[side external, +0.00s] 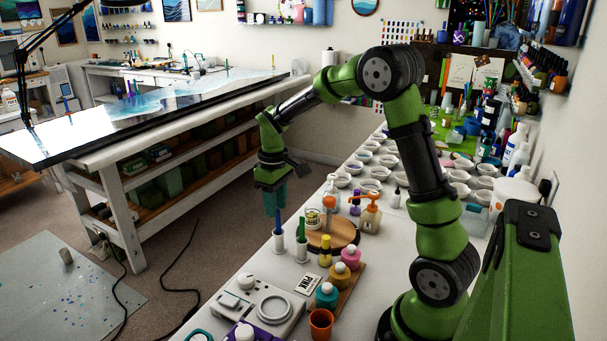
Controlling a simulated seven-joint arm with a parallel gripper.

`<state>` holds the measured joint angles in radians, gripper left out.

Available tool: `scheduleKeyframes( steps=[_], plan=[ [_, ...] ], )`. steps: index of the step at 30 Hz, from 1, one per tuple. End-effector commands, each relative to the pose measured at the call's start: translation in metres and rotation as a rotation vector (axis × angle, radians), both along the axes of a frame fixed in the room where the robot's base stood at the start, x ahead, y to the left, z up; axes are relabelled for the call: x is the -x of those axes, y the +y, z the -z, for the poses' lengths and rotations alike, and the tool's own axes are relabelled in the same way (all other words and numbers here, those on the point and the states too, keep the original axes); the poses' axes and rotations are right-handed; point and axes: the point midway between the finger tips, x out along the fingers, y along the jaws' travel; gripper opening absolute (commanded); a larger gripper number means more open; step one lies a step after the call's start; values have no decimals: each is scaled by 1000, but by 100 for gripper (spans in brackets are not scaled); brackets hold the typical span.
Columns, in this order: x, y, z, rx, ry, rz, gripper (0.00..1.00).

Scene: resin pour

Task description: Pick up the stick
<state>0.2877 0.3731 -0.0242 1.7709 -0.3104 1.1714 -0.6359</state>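My gripper (275,211) points down above the near table's left edge, with its teal fingers over the blue stick. I cannot tell whether the fingers are apart or shut. The blue stick (278,218) stands upright in a small white holder (279,242), just below the fingertips in the picture. Contact between them is unclear. A second thin stick, dark green-blue (302,227), stands upright in another white holder (302,250) to the right.
A round wooden board (343,232) with a tin (313,218) stands right of the holders. Paint bottles (351,258), a white scale (262,306) and an orange cup (320,322) lie nearer. Many white cups (370,186) fill the table behind.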

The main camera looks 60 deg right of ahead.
Motion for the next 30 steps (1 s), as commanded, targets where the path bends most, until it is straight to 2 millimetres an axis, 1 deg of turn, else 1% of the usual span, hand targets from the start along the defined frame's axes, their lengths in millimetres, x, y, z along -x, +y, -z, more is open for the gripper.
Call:
scheduleKeyframes(
  steps=[4, 9, 12, 15, 20, 21, 28, 30],
  plan=[
    [3, 0, 13, -2, 3, 2, 36],
    [6, 1, 40, -2, 3, 1, 36],
    [5, 0, 50, -1, 2, 0, 36],
    [5, 0, 53, 0, 0, 0, 36],
    [5, 0, 53, 0, -1, 0, 36],
    [5, 0, 53, 0, -1, 0, 35],
    [5, 0, 53, 0, -1, 0, 0],
    [5, 0, 53, 0, -1, 0, 0]
  ],
)
